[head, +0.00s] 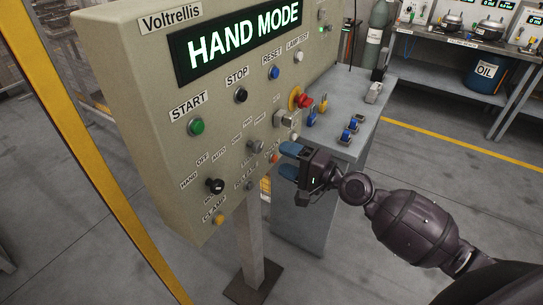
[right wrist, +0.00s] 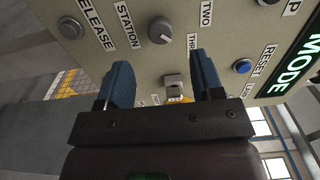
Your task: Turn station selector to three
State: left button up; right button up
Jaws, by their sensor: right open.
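The control panel (head: 150,75) shows a lit HAND MODE display. The station selector (head: 255,146) is a grey round knob low on the panel's face. In the right wrist view the selector (right wrist: 160,30) sits beside the STATION label, with TWO and part of THREE readable. A pale mark shows on the knob, but I cannot tell surely which number it faces. My right gripper (head: 287,160) is open, its blue fingers close to the panel, right of the selector. In the right wrist view its fingers (right wrist: 160,60) straddle the line below the knob, apart from it. My left gripper is out of view.
A black hand/off/auto knob (head: 215,186) is left of the selector. A red emergency stop (head: 303,101) sits above the gripper. A square metal fitting (right wrist: 173,82) shows between the fingers. A grey table (head: 345,150) with padlocks stands right of the panel.

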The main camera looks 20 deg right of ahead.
jog(key=shift+v, duration=1.1)
jog(key=s+d+f+n+h, duration=0.2)
jog(key=f+n+h, duration=0.1)
jog(key=f+n, duration=0.35)
jog(key=s+d+f+n+h, duration=0.1)
jog(key=s+f+n+h, duration=0.1)
jog(key=f+n+h, duration=0.4)
jog(key=s+d+f+m+g+h, duration=0.1)
jog(key=s+f+g+h, duration=0.1)
jog(key=s+f, duration=0.9)
jog(key=s, duration=0.3)
jog(key=shift+s+d, duration=0.25)
jog(key=shift+d, duration=0.15)
